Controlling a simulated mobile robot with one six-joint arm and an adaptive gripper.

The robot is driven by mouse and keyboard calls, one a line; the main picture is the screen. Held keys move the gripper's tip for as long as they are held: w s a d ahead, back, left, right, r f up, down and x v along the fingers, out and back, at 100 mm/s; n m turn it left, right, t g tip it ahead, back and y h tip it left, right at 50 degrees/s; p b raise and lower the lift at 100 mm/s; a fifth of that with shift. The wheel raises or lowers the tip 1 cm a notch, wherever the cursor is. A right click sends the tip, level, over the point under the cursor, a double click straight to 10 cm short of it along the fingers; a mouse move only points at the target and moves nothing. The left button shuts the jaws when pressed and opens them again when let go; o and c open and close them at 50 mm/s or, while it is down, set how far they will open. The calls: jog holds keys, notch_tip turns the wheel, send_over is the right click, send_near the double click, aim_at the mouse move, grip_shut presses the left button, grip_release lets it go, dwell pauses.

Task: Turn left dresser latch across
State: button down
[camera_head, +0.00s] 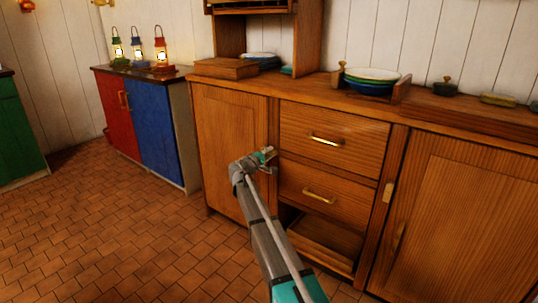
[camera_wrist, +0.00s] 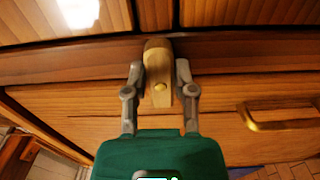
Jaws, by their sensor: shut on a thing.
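The left dresser latch (camera_wrist: 158,68) is a small pale wooden block with a round brass screw. In the wrist view it stands lengthwise up the picture, between the two grey fingers of my gripper (camera_wrist: 158,82). The fingers are shut on its sides. In the head view my gripper (camera_head: 267,160) is at the upright between the left door (camera_head: 225,140) and the drawers. It hides the latch there, so how far the latch is turned cannot be told from that view. The dresser (camera_head: 290,190) is brown wood.
A second pale latch (camera_head: 388,192) sits upright beside the right door (camera_head: 455,215). Brass handles stick out from the upper drawer (camera_head: 325,140) and lower drawer (camera_head: 319,196). A low open compartment (camera_head: 325,243) is below them. The tiled floor (camera_head: 100,225) at left is clear.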

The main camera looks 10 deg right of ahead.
jog(key=shift+c, duration=2.2)
grip_release()
jog(key=v, duration=1.2)
